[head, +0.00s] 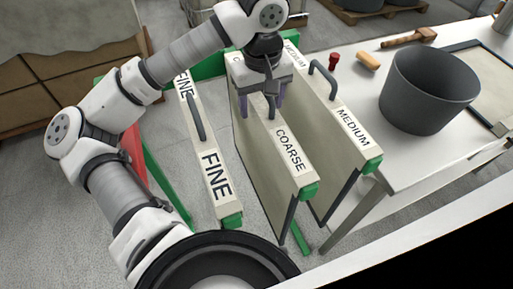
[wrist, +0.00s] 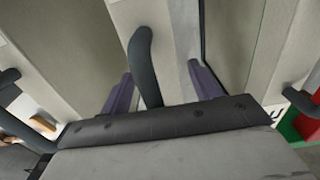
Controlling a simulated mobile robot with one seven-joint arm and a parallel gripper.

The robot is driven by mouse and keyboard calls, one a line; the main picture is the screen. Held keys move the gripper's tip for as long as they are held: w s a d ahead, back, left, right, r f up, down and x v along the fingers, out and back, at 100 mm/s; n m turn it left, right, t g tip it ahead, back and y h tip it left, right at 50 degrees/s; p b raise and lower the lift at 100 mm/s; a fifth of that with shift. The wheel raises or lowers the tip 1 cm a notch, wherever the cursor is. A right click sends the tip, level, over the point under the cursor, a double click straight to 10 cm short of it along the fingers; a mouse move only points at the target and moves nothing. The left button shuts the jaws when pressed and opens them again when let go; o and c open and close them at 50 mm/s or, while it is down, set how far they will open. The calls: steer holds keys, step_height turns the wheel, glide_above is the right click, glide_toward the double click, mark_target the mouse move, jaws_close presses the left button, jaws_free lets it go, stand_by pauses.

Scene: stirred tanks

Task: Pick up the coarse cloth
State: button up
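The coarse cloth (head: 289,150) is an upright flat panel with a pale top bar marked COARSE, a green end block and a dark handle (head: 271,107). It stands between the fine cloth (head: 215,175) and the medium cloth (head: 352,128). My gripper (head: 262,103) is at the coarse cloth's handle, fingers pointing down. In the wrist view, its two purple fingers (wrist: 161,88) are spread, one on each side of the coarse cloth's dark handle (wrist: 145,70). Gaps show between the fingers and the handle. Part of the top bar is hidden behind my gripper.
The fine and medium cloths stand close on either side, each with a raised handle. A white table (head: 405,165) at the right holds a dark grey bucket (head: 425,95), a wooden-headed brush (head: 409,39) and a red-topped item (head: 334,60). Green rack bars (head: 170,190) show below.

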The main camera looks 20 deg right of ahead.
jaws_close()
steer(key=shift+r, duration=0.1)
stand_by(0.3)
